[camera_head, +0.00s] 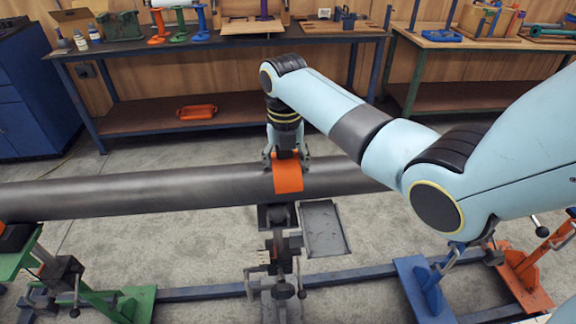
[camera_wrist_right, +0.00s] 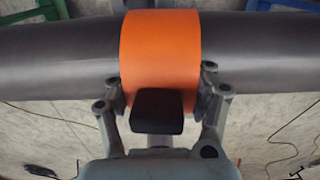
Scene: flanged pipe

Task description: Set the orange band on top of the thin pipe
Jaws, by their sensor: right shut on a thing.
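The orange band (camera_head: 288,177) lies curved over the top of the long grey pipe (camera_head: 130,193), near the middle of the head view. In the right wrist view the band (camera_wrist_right: 160,50) spans the pipe (camera_wrist_right: 60,55) and appears to rest against it. My right gripper (camera_head: 286,160) is above the pipe with its fingers at both sides of the band, shut on it. In the wrist view the fingertips (camera_wrist_right: 162,88) sit at the band's left and right edges. The band's far side is hidden. My left gripper is not in view.
A stand with a clamp (camera_head: 280,250) is below the pipe, beside a shallow grey tray (camera_head: 324,228) on the floor. Green (camera_head: 130,303) and blue (camera_head: 425,290) supports stand left and right. A workbench (camera_head: 220,35) with tools runs along the back. Bare floor lies between.

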